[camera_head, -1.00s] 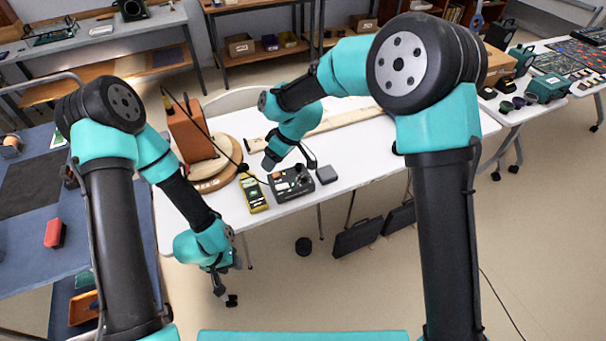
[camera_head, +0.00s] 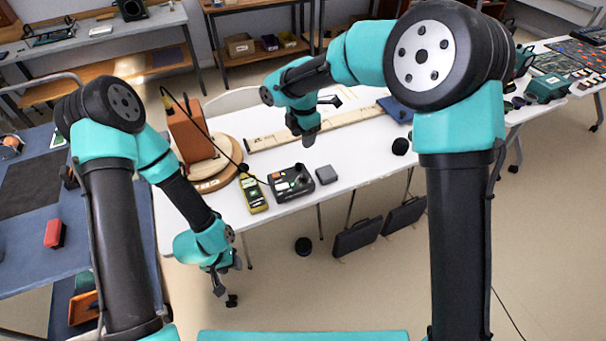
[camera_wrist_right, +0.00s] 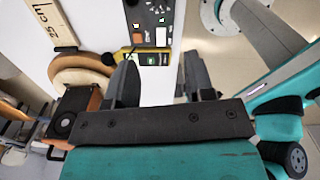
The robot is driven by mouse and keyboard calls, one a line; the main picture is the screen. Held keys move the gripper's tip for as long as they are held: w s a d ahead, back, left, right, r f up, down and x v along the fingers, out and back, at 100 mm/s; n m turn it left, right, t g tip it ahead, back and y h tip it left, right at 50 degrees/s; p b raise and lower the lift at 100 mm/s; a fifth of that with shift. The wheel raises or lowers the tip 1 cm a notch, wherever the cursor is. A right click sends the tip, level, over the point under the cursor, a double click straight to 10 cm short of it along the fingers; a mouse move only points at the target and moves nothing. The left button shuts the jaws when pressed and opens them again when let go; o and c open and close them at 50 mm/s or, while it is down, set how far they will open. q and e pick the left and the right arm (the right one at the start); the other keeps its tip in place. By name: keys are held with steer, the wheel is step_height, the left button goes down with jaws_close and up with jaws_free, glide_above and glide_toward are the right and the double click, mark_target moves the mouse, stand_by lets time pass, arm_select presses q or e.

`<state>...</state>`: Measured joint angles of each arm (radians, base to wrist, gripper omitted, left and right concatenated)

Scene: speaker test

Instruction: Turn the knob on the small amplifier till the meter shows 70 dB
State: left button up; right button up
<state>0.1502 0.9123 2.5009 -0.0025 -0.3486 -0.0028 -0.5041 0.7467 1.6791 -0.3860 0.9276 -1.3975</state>
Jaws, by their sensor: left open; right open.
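The small dark amplifier (camera_head: 291,184) sits near the front edge of the white table. A dark knob (camera_head: 299,168) shows at its back edge. The yellow handheld meter (camera_head: 252,195) lies just left of it; its reading is too small to tell. My right gripper (camera_head: 308,138) is open and empty above the table, behind the amplifier and apart from it. In the right wrist view, its fingers (camera_wrist_right: 162,85) are spread, with part of the amplifier (camera_wrist_right: 150,20) and the meter (camera_wrist_right: 160,59) beyond them. My left gripper (camera_head: 227,288) is open, hanging low before the table's front edge.
A brown speaker box (camera_head: 187,135) stands on a round wooden base (camera_head: 213,180) at the left. A long wooden rule (camera_head: 345,125) lies along the back. A grey block (camera_head: 326,175) is right of the amplifier, and a black round object (camera_head: 400,146) lies farther right.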

mark_target(303, 176)
step_height(303, 176, down, 17)
steer(key=shift+f, duration=0.1)
stand_by(0.6)
jaws_close()
stand_by(0.3)
